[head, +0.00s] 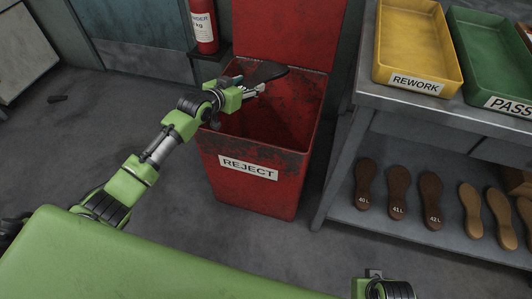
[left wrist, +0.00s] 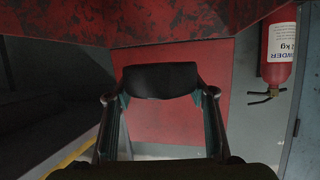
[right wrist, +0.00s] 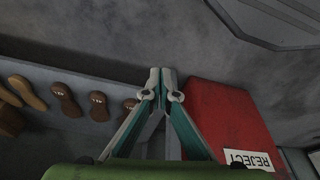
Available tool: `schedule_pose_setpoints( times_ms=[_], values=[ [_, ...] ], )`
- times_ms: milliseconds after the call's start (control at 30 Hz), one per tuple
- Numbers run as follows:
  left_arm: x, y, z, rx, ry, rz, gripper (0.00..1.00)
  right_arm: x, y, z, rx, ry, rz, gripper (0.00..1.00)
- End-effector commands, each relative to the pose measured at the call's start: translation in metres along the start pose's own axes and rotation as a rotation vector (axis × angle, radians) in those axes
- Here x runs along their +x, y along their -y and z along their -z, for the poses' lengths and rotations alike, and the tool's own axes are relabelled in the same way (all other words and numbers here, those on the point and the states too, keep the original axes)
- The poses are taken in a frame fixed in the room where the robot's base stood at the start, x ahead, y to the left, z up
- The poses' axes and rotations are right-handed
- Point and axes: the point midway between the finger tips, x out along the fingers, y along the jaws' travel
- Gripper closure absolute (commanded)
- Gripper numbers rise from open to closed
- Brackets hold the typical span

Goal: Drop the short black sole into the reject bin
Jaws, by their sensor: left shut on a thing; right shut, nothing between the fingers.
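The short black sole (head: 262,74) is in my left gripper (head: 256,89), over the open mouth of the red reject bin (head: 248,190). In the left wrist view the sole (left wrist: 160,81) sits between the two fingertips of the left gripper (left wrist: 160,92), with the red bin (left wrist: 175,55) behind it. The bin's lid stands up at the back, and its front bears a REJECT label. My right gripper (right wrist: 160,72) is shut and empty in the right wrist view, with the bin (right wrist: 225,115) to its right. Its fingers do not show in the head view.
A grey bench (head: 355,95) stands right of the bin, with a yellow REWORK tray (head: 415,45) and a green PASS tray (head: 490,55) on top. Several brown and tan soles (head: 398,190) are on its lower shelf. A fire extinguisher (head: 203,28) is behind the bin at left.

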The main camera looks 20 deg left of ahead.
Motion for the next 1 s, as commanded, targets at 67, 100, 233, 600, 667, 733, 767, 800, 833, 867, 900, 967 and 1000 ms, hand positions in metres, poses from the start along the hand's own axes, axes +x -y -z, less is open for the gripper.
schedule_pose_setpoints(
  times_ms=[67,100,233,600,667,733,767,800,833,867,900,967,1000],
  values=[
    [0.002,0.0,-0.004,0.0,-0.003,0.0,0.76,-0.01,-0.001,0.004,0.001,-0.009,-0.001,1.0],
    [0.003,0.0,-0.005,0.0,-0.003,0.0,0.76,-0.015,-0.001,0.005,0.001,-0.011,-0.002,1.0],
    [0.004,0.0,-0.009,0.0,-0.003,0.0,0.76,-0.033,-0.002,0.01,0.003,-0.02,-0.004,1.0],
    [0.006,0.0,-0.014,0.0,-0.003,0.0,0.76,-0.061,-0.003,0.014,0.005,-0.031,-0.006,1.0],
    [0.006,0.0,-0.014,0.0,-0.003,0.0,0.76,-0.062,-0.003,0.014,0.005,-0.031,-0.006,1.0],
    [0.006,0.0,-0.013,0.0,-0.003,0.0,0.76,-0.062,-0.003,0.014,0.005,-0.032,-0.006,1.0],
    [0.006,0.0,-0.013,0.0,-0.003,0.0,0.76,-0.062,-0.003,0.014,0.005,-0.031,-0.006,1.0],
    [0.006,0.0,-0.013,0.0,-0.003,0.0,0.76,-0.062,-0.003,0.014,0.005,-0.031,-0.006,1.0],
    [0.006,0.0,-0.013,0.0,-0.003,0.0,0.76,-0.062,-0.003,0.014,0.005,-0.031,-0.006,1.0],
    [0.006,0.0,-0.013,0.0,-0.003,0.0,0.76,-0.062,-0.003,0.014,0.005,-0.031,-0.006,1.0],
    [0.006,0.0,-0.013,0.0,-0.003,0.0,0.45,-0.062,-0.003,0.014,0.005,-0.031,-0.006,1.0],
    [0.006,0.0,-0.014,0.0,-0.003,0.0,0.3,-0.062,-0.003,0.014,0.005,-0.031,-0.006,1.0],
    [0.006,0.0,-0.014,0.0,-0.003,0.0,0.3,-0.062,-0.003,0.014,0.005,-0.031,-0.006,1.0]
  ],
)
